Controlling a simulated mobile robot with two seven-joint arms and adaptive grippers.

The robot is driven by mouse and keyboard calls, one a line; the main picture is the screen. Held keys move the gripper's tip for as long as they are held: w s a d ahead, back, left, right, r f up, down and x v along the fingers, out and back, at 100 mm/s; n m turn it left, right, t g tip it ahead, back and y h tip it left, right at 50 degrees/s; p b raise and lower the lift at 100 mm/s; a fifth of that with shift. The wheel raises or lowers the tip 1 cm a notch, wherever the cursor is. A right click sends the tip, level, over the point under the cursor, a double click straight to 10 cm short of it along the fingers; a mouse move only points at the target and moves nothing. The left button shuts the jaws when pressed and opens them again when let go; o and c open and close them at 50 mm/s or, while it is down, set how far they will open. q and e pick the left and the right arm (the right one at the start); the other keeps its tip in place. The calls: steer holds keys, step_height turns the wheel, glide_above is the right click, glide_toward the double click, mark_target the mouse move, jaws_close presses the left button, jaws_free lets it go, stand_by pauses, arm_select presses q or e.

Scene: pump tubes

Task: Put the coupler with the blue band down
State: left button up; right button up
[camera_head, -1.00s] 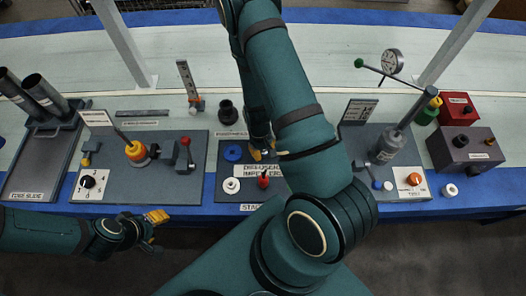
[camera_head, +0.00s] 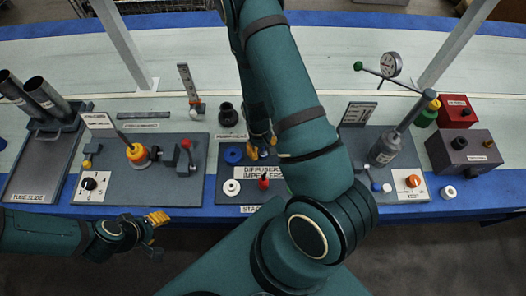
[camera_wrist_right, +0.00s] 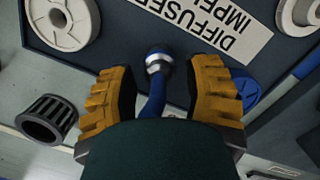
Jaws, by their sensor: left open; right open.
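The right wrist view shows a silver collar (camera_wrist_right: 157,63) on a blue shaft (camera_wrist_right: 152,98), which looks like the coupler with the blue band. It is between the yellow fingers of my right gripper (camera_wrist_right: 162,90), with a gap on each side. Its lower part is hidden by the gripper body. My right gripper (camera_head: 261,136) is open, over the back of the middle station. My left gripper (camera_head: 157,218) is open and empty in front of the table edge.
The diffuser and impeller label (camera_head: 262,172) lies on the middle plate, near a blue disc (camera_head: 232,155), a white ring (camera_head: 232,187) and a red-topped part (camera_head: 264,182).

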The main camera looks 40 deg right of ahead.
step_height(320, 180, up, 9)
steer(key=w+p, duration=0.1)
steer(key=p, duration=0.1)
steer(key=s+a+t+y, duration=0.1)
steer(key=a+y, duration=0.1)
steer(key=a, duration=0.8)
steer(key=s+a+f+t+y, duration=0.1)
steer(key=s+a+t+y, duration=0.1)
steer(key=a, duration=0.8)
steer(key=shift+a+f+m, duration=0.15)
steer(key=shift+m, duration=0.15)
steer(key=shift+s, duration=0.1)
steer(key=shift+s, duration=0.1)
